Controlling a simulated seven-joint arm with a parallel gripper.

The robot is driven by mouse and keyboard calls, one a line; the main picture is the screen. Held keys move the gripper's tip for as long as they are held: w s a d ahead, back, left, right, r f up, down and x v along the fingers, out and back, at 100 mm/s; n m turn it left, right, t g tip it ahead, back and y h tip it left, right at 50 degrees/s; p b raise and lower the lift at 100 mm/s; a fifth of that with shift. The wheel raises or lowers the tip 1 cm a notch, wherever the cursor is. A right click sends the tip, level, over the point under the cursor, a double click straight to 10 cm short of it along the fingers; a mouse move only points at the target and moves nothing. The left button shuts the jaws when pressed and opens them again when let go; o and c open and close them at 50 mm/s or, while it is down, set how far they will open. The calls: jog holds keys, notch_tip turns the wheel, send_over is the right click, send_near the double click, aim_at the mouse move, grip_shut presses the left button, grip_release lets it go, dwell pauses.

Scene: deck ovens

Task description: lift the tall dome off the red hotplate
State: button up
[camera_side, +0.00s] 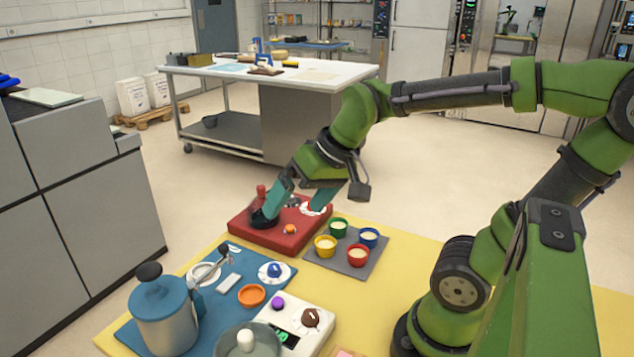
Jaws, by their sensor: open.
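The red hotplate (287,242) is a low red block on the yellow table. At its left end sits a dark round piece (258,221), partly hidden by my left finger. A small red upright piece (261,191) shows just behind it. I cannot tell for certain which of these is the tall dome. My gripper (294,208) is above the hotplate, pointing down and left, with its two teal fingers spread wide. The left finger overlaps the dark piece in the picture; contact cannot be told. The right finger is near a white round dish (314,209). Nothing shows held between the fingers.
An orange knob (290,229) is on the hotplate. To the right, a grey mat (338,262) bears several coloured cups. In front, a blue mat (217,309) holds a blue-lidded pot (165,316) and small parts. A white scale (296,318) stands near the front.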

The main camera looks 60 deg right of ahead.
jog(key=w+d+r+g+h, duration=0.1)
jog(key=w+d, duration=0.3)
jog(key=w, duration=0.2)
jog(key=w+d+g, duration=0.2)
jog(key=w+d, duration=0.2)
jog(key=w, duration=0.3)
jog(key=g+h, duration=0.1)
jog(key=g, duration=0.2)
send_over(260, 187)
jog(key=shift+m, duration=0.3)
jog(key=f, duration=1)
jog(key=shift+w+d+f, duration=0.2)
jog(key=shift+f, duration=0.05)
jog(key=shift+s+a+f, duration=0.1)
jog(key=shift+s+f, duration=0.05)
jog(key=shift+f, duration=2.5)
jog(key=c, duration=0.7)
